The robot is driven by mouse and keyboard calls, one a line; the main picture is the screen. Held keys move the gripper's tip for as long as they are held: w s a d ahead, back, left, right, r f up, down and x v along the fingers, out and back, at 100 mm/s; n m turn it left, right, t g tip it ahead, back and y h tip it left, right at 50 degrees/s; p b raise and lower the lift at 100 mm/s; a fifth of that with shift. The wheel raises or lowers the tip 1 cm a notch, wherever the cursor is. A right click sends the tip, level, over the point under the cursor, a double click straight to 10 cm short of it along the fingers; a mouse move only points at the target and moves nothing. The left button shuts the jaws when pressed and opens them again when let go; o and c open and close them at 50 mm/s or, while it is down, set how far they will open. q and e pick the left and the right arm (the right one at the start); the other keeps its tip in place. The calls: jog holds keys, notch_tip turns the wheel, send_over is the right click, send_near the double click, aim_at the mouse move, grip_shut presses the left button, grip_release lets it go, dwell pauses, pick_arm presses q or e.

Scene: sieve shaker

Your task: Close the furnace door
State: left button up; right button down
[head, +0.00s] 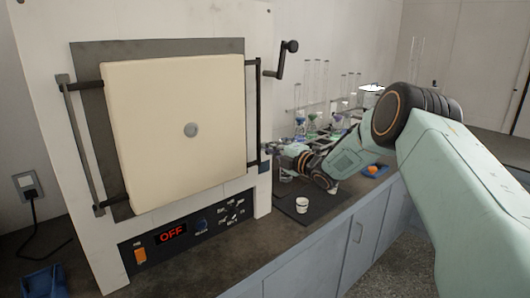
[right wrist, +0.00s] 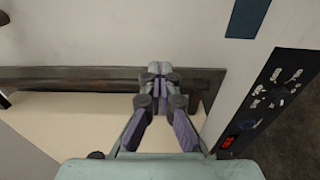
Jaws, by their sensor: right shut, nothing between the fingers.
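The furnace door (head: 175,135) is a thick cream panel with a small grey round spot in its middle. It stands in front of a dark grey frame (head: 88,62) on the white furnace, roughly parallel to it; whether a gap is left behind it I cannot tell. My right gripper (head: 275,148) is beside the lower right of the door, partly hidden by its own wrist. In the right wrist view its fingers (right wrist: 160,70) are together and empty, over the dark frame strip (right wrist: 75,76) beside the cream surface (right wrist: 60,115). Contact is unclear. My left gripper is out of view.
Upright bars flank the door at left (head: 82,145) and right (head: 258,115). A black crank handle (head: 283,58) stands out at the upper right. The control panel (head: 185,235) below reads OFF. A small white cup (head: 302,205) and glassware stand on the counter to the right.

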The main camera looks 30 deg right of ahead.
jog(key=shift+w+a, duration=0.1)
jog(key=shift+w, duration=0.3)
dwell(0.3)
jog(key=shift+s+r, duration=0.15)
jog(key=shift+f, duration=0.2)
